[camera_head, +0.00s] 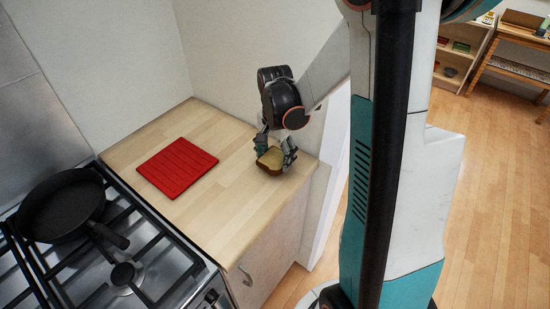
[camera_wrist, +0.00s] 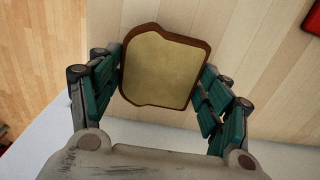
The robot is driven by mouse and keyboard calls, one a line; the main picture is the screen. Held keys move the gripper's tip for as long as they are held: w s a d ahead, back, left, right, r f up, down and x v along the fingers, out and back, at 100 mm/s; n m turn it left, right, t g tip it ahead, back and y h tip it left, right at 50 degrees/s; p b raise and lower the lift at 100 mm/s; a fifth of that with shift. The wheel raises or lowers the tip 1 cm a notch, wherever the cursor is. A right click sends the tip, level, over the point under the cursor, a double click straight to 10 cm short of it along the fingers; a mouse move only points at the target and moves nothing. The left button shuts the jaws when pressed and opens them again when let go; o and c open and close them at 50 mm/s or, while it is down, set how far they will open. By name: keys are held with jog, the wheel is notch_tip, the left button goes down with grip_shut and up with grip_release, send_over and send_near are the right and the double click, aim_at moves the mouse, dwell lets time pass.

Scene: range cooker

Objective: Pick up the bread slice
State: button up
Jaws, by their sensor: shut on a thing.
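The bread slice (camera_head: 271,158) is pale with a brown crust and lies near the right end of the wooden counter in the head view. My gripper (camera_head: 275,155) has come down over it, one finger on each side. In the wrist view the bread slice (camera_wrist: 160,67) sits between the green-padded fingers of my gripper (camera_wrist: 162,85), which are shut on its two side edges. The slice looks flat; I cannot tell whether it is clear of the counter.
A red ridged board (camera_head: 177,167) lies on the counter (camera_head: 228,208) left of my gripper. A black frying pan (camera_head: 62,205) stands on the gas cooker (camera_head: 150,265) further left. A wall rises behind the counter. Bare counter lies between the board and the slice.

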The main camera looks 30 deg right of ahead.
aim_at(275, 159)
notch_tip(275, 159, up, 18)
jog(key=p, duration=0.5)
